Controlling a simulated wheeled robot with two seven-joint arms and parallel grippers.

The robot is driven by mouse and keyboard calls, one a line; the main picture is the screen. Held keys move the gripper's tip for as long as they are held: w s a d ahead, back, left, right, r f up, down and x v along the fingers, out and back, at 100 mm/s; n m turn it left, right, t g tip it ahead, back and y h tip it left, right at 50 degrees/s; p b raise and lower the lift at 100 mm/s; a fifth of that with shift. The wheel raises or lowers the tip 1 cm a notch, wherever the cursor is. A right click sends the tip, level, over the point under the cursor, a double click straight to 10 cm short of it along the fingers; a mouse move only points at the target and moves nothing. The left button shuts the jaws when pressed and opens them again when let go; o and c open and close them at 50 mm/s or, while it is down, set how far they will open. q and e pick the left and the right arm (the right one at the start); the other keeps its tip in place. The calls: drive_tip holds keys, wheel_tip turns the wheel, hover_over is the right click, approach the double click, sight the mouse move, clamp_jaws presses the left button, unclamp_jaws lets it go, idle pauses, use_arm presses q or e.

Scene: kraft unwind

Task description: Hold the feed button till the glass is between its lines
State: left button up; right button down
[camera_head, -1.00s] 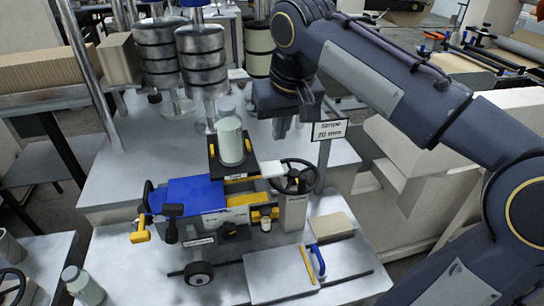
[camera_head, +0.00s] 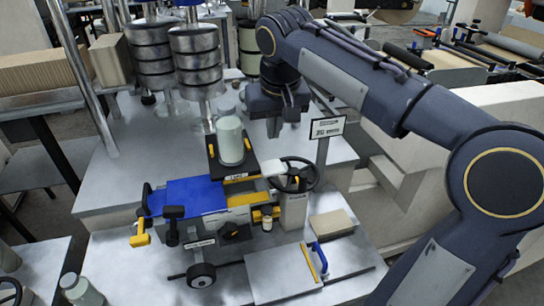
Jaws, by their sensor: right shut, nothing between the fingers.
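A pale, greenish-white cylinder, which looks like the glass (camera_head: 231,140), stands upright on a black plate (camera_head: 217,173) of the blue and yellow machine. Small yellow marks show on the plate to its left and right. A small label (camera_head: 236,177) sits on the plate's front edge, too small to read surely. I cannot tell which part is the feed button. My right gripper (camera_head: 274,128) is shut and empty, pointing down, right of the glass and apart from it, above and behind the handwheel (camera_head: 293,175). My left gripper is not in view.
A sign (camera_head: 327,128) on a post stands just right of my right gripper. Metal rollers (camera_head: 199,62) stand behind the glass. A blue slab (camera_head: 195,194) lies left of it. A board with a blue handle (camera_head: 319,260) and a tan block (camera_head: 331,224) lie in front.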

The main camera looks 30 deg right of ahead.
sight(271, 165)
drive_tip(key=x, duration=0.6)
drive_tip(key=s+x, duration=0.1)
drive_tip(key=x, duration=0.1)
drive_tip(key=shift+a+f+p, duration=0.1)
drive_tip(key=shift+f+p, duration=0.2)
drive_tip(key=shift+f, duration=0.25)
drive_tip(key=shift+w, duration=0.1)
